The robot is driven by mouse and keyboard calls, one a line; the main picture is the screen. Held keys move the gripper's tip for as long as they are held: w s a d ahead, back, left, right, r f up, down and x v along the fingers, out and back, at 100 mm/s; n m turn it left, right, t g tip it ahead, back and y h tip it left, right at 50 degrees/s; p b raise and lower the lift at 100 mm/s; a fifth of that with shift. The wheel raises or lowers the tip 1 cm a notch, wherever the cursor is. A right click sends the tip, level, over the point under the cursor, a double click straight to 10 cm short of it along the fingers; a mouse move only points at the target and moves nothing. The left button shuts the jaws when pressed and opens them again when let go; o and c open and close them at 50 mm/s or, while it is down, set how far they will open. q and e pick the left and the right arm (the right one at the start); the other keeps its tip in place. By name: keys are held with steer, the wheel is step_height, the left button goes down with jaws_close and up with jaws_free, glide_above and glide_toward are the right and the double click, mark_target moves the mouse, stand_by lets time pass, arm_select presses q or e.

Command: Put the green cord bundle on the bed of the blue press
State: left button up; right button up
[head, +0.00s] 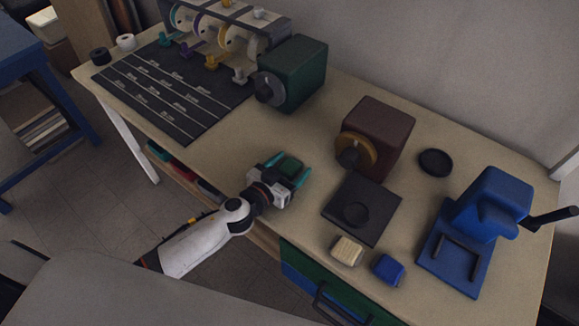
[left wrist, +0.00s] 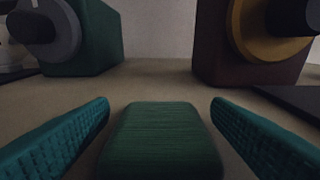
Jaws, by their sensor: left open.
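The green cord bundle (head: 289,163) lies on the table between the fingers of my left gripper (head: 293,169). In the left wrist view the bundle (left wrist: 162,140) is a ribbed dark green block, with a teal finger (left wrist: 160,135) on each side and a gap to both. The left gripper is open around it. The blue press (head: 487,215) stands at the right of the table, with a dark lever on its right. Its flat bed (head: 452,279) at the front carries two dark rails and looks empty. My right gripper does not show.
A maroon machine (head: 378,130) with a yellow wheel and a dark square plate (head: 377,225) stand between the bundle and the press. A cream bundle (head: 347,250), a blue bundle (head: 387,268) and a black dish (head: 436,162) lie nearby. A green machine (head: 299,72) stands behind.

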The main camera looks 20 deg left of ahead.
mark_target(289, 166)
arm_select(q)
steer(key=c, duration=1.1)
step_height(289, 166, up, 10)
steer(key=p, duration=0.3)
steer(key=s+a+r+n+y, duration=0.1)
steer(key=s+r+y, duration=0.1)
steer(key=s, duration=0.3)
steer(key=s+a+r+n+y, duration=0.1)
steer(key=s+a+r, duration=0.1)
steer(key=s, duration=0.2)
steer(key=s+a+r+n+t+y, duration=0.1)
steer(key=s+r+n+y, duration=0.1)
steer(key=s, duration=0.3)
steer(key=shift+s+a+r+y, duration=0.25)
steer(key=shift+s+y, duration=0.05)
steer(key=shift+s, duration=0.05)
steer(key=shift+d, duration=0.1)
